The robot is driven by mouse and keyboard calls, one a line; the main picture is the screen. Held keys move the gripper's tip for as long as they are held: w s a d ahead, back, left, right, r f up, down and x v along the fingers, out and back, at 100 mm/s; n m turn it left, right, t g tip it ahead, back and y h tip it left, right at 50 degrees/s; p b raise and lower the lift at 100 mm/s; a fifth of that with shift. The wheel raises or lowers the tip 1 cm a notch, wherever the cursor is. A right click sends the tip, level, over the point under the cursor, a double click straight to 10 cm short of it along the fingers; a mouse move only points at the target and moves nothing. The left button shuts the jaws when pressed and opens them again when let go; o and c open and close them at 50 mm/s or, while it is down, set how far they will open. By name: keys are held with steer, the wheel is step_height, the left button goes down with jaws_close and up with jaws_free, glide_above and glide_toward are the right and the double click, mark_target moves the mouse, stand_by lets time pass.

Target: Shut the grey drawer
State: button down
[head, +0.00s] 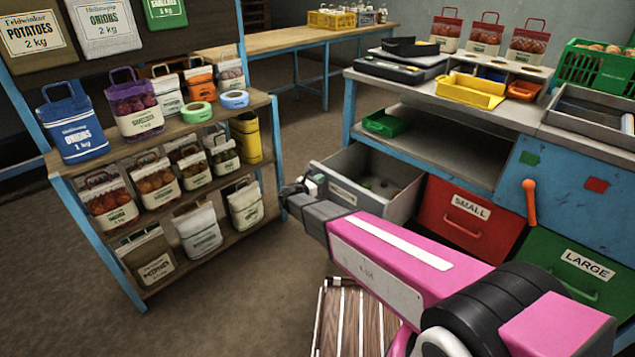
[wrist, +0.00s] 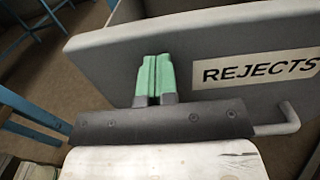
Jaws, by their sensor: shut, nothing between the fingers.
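The grey drawer (head: 345,192) stands pulled out from under the workbench, and some small items show inside it. In the wrist view its front panel (wrist: 225,100) fills much of the picture, with a "REJECTS" label and a grey bar handle (wrist: 283,125) at the lower right. My gripper (wrist: 153,62) has its green fingers closed together and empty. They are in front of the panel, left of the label and near its upper edge. I cannot tell whether they touch it. In the head view my gripper (head: 312,184) is at the drawer's left front end, and my arm hides part of the front.
A red "SMALL" drawer (head: 468,216) and a green "LARGE" drawer (head: 575,275) are right of the grey one. A shelf of sacks (head: 165,150) stands close on the left. A slatted wooden thing (head: 352,318) is below my arm. Floor between shelf and bench is clear.

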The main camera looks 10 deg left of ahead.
steer(key=x, duration=3)
steer(key=shift+w+r, duration=0.1)
steer(key=shift+r, duration=0.05)
steer(key=v, duration=1.5)
steer(key=s+d+m+g+y, duration=0.2)
steer(key=s+d+m+g, duration=0.8)
steer(key=s+d+m, duration=0.8)
steer(key=s+d+r+m+g+y, duration=0.1)
steer(key=s+m+y, duration=0.3)
steer(key=s, duration=0.6)
steer(key=s+d+r+m+g+y, duration=0.1)
steer(key=s+m+y, duration=0.4)
steer(key=s, duration=0.5)
steer(key=shift+d+r+m+g, duration=0.4)
steer(key=shift+r+m+g, duration=0.3)
steer(key=shift+g, duration=0.4)
